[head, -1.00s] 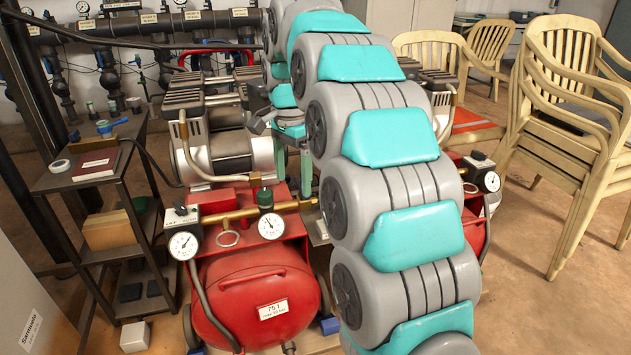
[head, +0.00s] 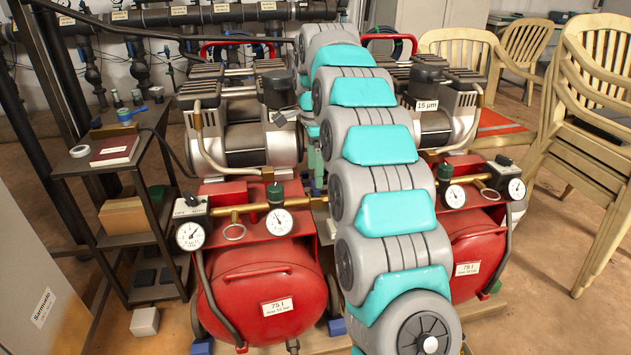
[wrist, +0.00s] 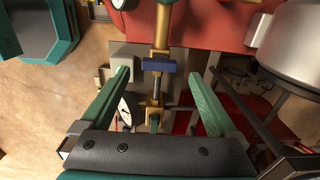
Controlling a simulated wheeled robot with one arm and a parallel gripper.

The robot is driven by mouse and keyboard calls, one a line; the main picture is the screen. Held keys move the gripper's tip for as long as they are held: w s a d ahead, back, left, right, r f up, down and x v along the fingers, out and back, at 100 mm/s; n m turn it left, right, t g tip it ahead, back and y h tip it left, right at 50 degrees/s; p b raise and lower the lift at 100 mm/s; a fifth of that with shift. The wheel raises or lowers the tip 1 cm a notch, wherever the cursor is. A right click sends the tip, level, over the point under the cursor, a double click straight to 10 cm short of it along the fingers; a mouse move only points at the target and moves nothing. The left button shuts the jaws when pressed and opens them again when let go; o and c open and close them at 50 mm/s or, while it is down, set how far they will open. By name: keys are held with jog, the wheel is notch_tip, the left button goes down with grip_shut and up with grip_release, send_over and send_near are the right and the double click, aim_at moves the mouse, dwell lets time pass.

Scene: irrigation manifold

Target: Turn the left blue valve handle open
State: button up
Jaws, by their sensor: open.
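In the wrist view a blue valve handle (wrist: 159,65) sits crosswise on a brass pipe fitting (wrist: 161,36). My gripper (wrist: 161,76) is open, with one green finger on each side of the pipe line. The handle shows between the fingertips in the picture, with a gap on both sides. I see no contact, and cannot tell how far the handle lies beyond the tips. In the head view my arm covers the space between the two compressors, and the handle cannot be made out there. Which handle this is, left or right, I cannot tell from these frames.
A red compressor tank (head: 262,285) with gauges stands left of my arm, another (head: 472,248) to the right. A black shelf (head: 128,220) stands at left, stacked beige chairs (head: 590,130) at right. In the wrist view a silver cylinder (wrist: 290,42) is close at right.

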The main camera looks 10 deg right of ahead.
jog(key=shift+f, duration=1.85)
jog(key=c, duration=1.4)
